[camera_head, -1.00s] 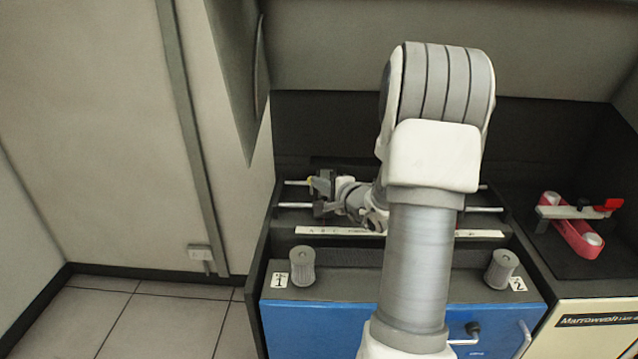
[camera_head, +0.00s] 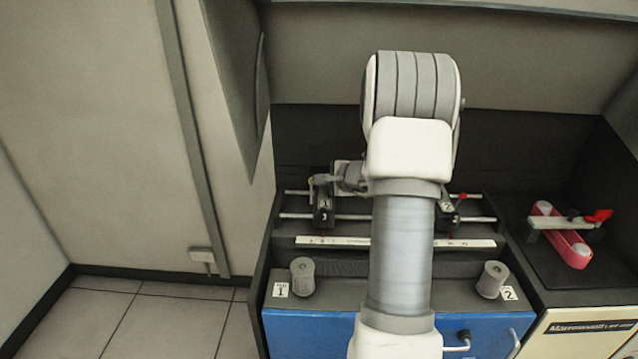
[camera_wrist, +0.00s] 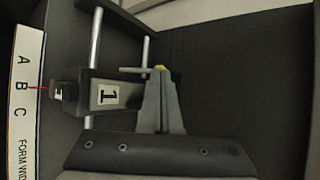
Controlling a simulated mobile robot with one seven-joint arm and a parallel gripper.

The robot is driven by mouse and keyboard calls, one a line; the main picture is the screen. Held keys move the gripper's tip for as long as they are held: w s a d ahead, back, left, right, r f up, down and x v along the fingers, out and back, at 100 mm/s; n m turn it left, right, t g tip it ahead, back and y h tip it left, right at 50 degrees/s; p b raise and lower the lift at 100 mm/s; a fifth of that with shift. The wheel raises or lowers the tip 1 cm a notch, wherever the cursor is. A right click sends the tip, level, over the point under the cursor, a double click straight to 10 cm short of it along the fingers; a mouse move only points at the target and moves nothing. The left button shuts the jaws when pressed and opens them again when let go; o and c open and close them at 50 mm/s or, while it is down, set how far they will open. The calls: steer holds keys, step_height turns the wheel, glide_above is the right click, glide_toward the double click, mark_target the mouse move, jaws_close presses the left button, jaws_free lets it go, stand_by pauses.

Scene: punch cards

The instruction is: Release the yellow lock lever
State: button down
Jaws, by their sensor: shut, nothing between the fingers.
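The black carriage marked 1 (camera_head: 323,208) sits on two metal rods at the left of the machine. It also shows in the wrist view (camera_wrist: 88,97), left of my fingers. The yellow lever (camera_wrist: 160,67) shows only as a small yellow tip just beyond my fingertips in the wrist view; the fingers hide the rest. A small yellow spot of it shows in the head view (camera_head: 311,182). My gripper (camera_wrist: 160,74) is shut and empty, its tips at or very near the lever; I cannot tell if they touch. In the head view my gripper (camera_head: 326,180) is beside the carriage's top.
A second carriage marked 2 (camera_head: 446,207), with a red lever (camera_head: 463,196), is partly behind my arm. A lettered white scale strip (camera_head: 333,242) lies in front of the rods. Two grey knobs (camera_head: 302,277) (camera_head: 492,280) stand at the front. A red-handled device (camera_head: 562,232) is at the right.

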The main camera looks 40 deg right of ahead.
steer(key=shift+r, duration=0.15)
steer(key=shift+r, duration=0.7)
steer(key=shift+s+d+r+p, duration=0.1)
steer(key=shift+s+r+p, duration=0.15)
steer(key=shift+r+p, duration=0.15)
steer(key=s+d+r, duration=0.3)
steer(key=s+r, duration=0.5)
steer(key=r, duration=0.2)
steer(key=shift+f, duration=0.1)
